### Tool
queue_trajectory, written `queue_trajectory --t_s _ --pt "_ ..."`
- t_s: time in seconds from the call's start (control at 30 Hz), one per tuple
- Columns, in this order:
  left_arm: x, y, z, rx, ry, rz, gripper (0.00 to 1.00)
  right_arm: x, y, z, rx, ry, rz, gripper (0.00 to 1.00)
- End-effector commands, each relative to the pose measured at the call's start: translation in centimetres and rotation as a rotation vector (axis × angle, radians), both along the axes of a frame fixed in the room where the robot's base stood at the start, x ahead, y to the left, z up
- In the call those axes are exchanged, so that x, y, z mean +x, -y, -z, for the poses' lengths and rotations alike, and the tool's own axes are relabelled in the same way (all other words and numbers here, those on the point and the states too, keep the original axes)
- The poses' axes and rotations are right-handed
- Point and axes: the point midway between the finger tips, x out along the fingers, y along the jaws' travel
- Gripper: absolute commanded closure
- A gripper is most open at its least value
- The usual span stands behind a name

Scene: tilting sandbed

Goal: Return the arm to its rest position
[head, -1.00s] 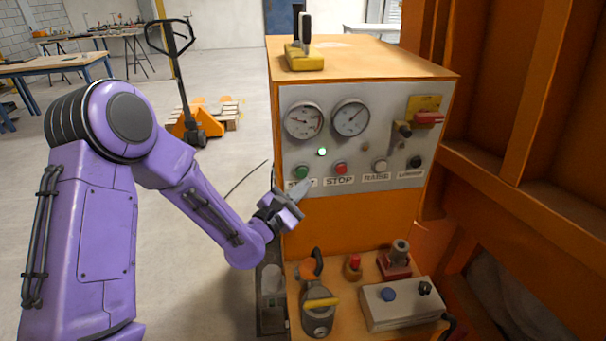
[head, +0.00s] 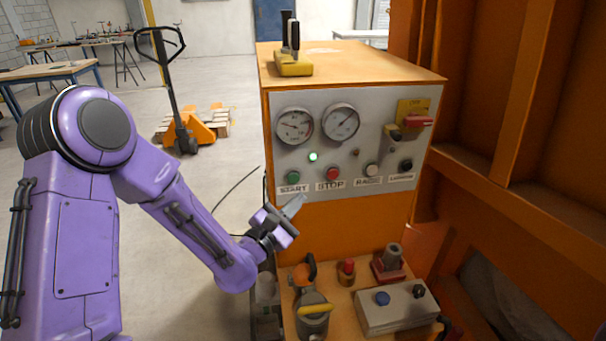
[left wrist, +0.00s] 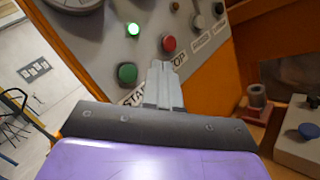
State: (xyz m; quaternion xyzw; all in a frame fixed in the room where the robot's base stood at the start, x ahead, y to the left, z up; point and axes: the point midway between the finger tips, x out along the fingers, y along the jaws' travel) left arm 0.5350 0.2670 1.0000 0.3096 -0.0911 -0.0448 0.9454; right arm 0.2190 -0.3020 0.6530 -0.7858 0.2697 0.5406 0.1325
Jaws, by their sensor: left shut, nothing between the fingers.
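My left gripper (head: 290,208) is shut and empty. It is in front of the orange control cabinet, a little below the green START button (head: 293,177), and looks apart from the panel. In the left wrist view my gripper fingers (left wrist: 163,85) are together and cover part of the START label, with the green button (left wrist: 127,73) to their left and the red STOP button (left wrist: 169,43) above them. A green lamp (head: 313,157) on the panel is lit. My right gripper is not in view.
Orange steel framing (head: 510,190) closes the right side. A pallet truck (head: 185,125) stands behind at left. The floor at left is mostly open.

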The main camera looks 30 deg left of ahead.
Motion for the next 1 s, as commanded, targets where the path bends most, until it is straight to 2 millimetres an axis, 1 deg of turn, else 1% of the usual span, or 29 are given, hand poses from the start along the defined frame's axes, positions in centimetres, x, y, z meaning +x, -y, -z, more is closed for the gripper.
queue_trajectory --t_s 0.17,0.27,0.37,0.43,0.47,0.5,0.53,0.57,0.6,0.67,0.7,0.77,0.8,0.87,0.9,1.0 --pt "0.0 0.0 0.0 0.002 0.000 0.000 1.00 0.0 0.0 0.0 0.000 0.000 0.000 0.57" --pt "0.0 0.1 0.1 0.081 0.007 -0.008 1.00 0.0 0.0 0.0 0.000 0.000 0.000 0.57" --pt "0.1 -0.4 1.1 0.333 -0.013 -0.063 1.00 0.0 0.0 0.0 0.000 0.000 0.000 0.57" --pt "-0.1 -1.1 2.7 0.592 -0.071 -0.118 1.00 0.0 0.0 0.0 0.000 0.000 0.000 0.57" --pt "-0.3 -1.3 4.0 0.718 -0.114 -0.130 1.00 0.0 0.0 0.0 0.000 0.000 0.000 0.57" --pt "-0.9 -1.7 6.3 0.887 -0.185 -0.129 1.00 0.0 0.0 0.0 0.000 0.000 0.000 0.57" --pt "-1.7 -1.9 8.4 1.018 -0.247 -0.115 1.00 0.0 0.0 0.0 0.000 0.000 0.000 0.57" --pt "-2.6 -2.1 10.6 1.146 -0.314 -0.087 1.00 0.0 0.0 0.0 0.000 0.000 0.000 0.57" --pt "-4.2 -2.3 13.6 1.307 -0.400 -0.033 1.00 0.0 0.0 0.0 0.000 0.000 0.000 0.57" --pt "-6.8 -2.7 17.7 1.503 -0.517 0.069 1.00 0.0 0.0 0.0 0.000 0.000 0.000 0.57" --pt "-8.9 -3.0 20.2 1.616 -0.588 0.151 1.00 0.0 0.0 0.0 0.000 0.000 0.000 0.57" --pt "-12.3 -3.3 23.7 1.757 -0.687 0.289 1.00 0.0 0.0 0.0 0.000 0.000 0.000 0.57" --pt "-14.8 -3.5 25.8 1.832 -0.748 0.384 1.00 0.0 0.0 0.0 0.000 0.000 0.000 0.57" --pt "-18.6 -3.7 28.5 1.915 -0.830 0.525 1.00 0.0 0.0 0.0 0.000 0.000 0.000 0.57" --pt "-21.2 -3.9 30.0 1.945 -0.883 0.608 1.00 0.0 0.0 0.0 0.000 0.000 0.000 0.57" --pt "-26.7 -4.0 32.6 1.962 -0.982 0.757 1.00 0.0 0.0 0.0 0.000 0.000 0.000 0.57"
